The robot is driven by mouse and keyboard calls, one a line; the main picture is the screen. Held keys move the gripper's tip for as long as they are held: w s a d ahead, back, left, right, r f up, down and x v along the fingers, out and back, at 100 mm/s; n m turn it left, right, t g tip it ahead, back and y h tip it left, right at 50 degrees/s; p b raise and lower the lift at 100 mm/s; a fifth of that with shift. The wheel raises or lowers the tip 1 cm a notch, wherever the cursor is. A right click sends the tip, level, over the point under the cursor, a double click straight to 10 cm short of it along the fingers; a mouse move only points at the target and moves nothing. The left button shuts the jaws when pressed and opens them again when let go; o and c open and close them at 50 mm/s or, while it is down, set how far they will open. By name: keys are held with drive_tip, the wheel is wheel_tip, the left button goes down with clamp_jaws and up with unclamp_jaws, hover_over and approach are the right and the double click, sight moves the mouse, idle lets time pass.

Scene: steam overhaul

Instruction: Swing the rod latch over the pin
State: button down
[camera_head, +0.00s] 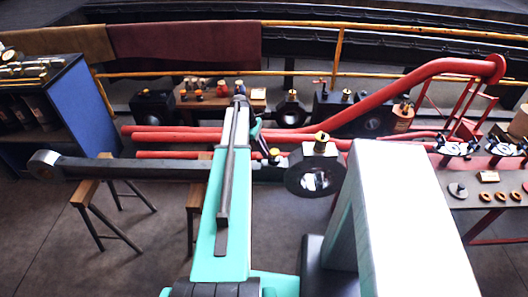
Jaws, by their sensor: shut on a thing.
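A long dark steel rod (130,168) lies level across wooden trestles, with a round eye at its left end. Its right part passes behind my teal arm and comes out beside a dark block with a large round bore (315,177). I cannot tell the pin apart.
Red pipes (170,133) run behind the rod. A blue cabinet (80,105) stands at left. A grey bench (455,200) with rings and small parts stands at right. Trestle legs (125,215) stand below the rod. A yellow rail (200,74) runs behind.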

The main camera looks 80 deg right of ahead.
drive_tip(key=c, duration=1.7)
unclamp_jaws()
drive_tip(key=shift+r, duration=0.1)
drive_tip(key=shift+b+v, duration=1.35)
drive_tip(key=shift+v, duration=5.45)
